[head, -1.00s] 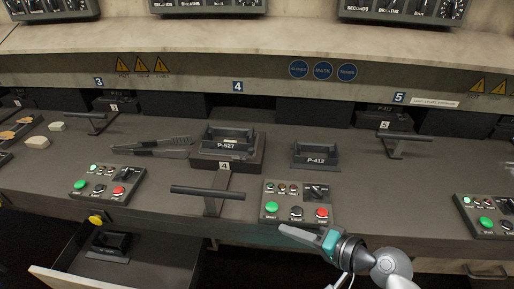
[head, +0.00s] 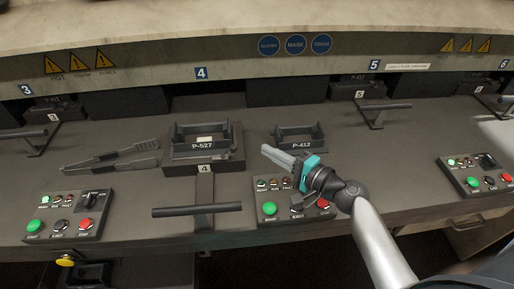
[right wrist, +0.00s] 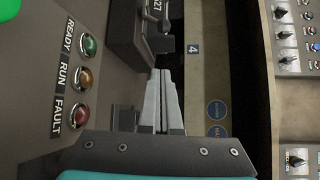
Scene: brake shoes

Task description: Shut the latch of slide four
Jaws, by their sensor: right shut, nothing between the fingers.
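Slide four (head: 176,162) is a dark block with a "4" label on its front, carrying a fixture marked P-527 (head: 202,146). A small dark lever, which looks like the latch (head: 224,157), shows at the block's front right; its exact state is too small to tell. The slide and fixture also show at the top of the right wrist view (right wrist: 127,30). My right gripper (head: 265,150) is shut and empty, to the right of slide four and apart from it, its fingers pointing left toward the block. My left gripper is not in view.
The T-shaped handle (head: 197,210) of slide four reaches toward the bench's front. A control panel (head: 270,209) lies under my right gripper, and a holder marked P-412 (head: 300,140) stands just behind it. Tongs (head: 112,157) lie left of the slide.

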